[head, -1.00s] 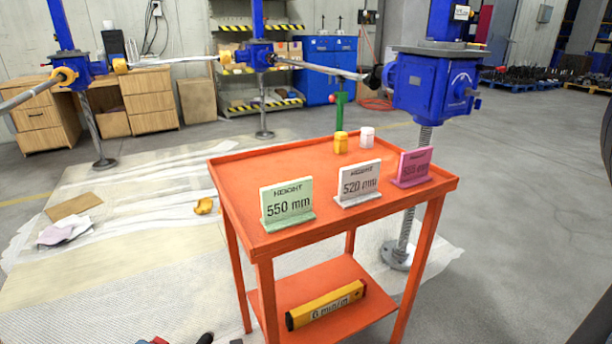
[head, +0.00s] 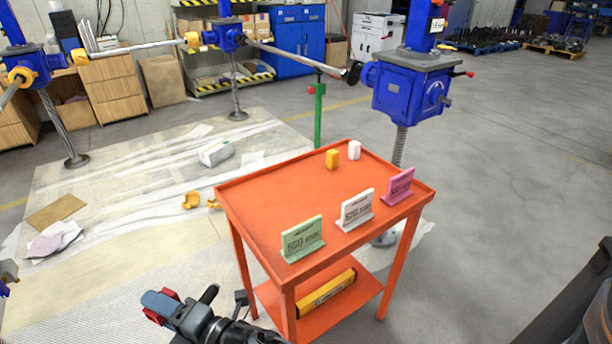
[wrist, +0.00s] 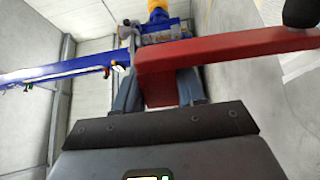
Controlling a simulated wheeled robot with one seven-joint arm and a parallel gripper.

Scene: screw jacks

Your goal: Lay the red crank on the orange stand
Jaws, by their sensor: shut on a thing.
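The orange stand (head: 265,200) is a waist-high cart with a rimmed top and a lower shelf, in the middle of the head view. My gripper (head: 162,304) is low in the head view, left of the stand's near leg and apart from the stand. It is shut on the red crank (head: 154,317), mostly hidden there by the fingers. In the wrist view the red crank (wrist: 235,50) lies across the fingers, its bar running right to a black knob (wrist: 300,12).
Green (head: 302,240), white (head: 356,210) and pink (head: 398,187) height signs line the stand's near edge. The top's left and middle are clear. A blue screw jack (head: 412,90) stands behind.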

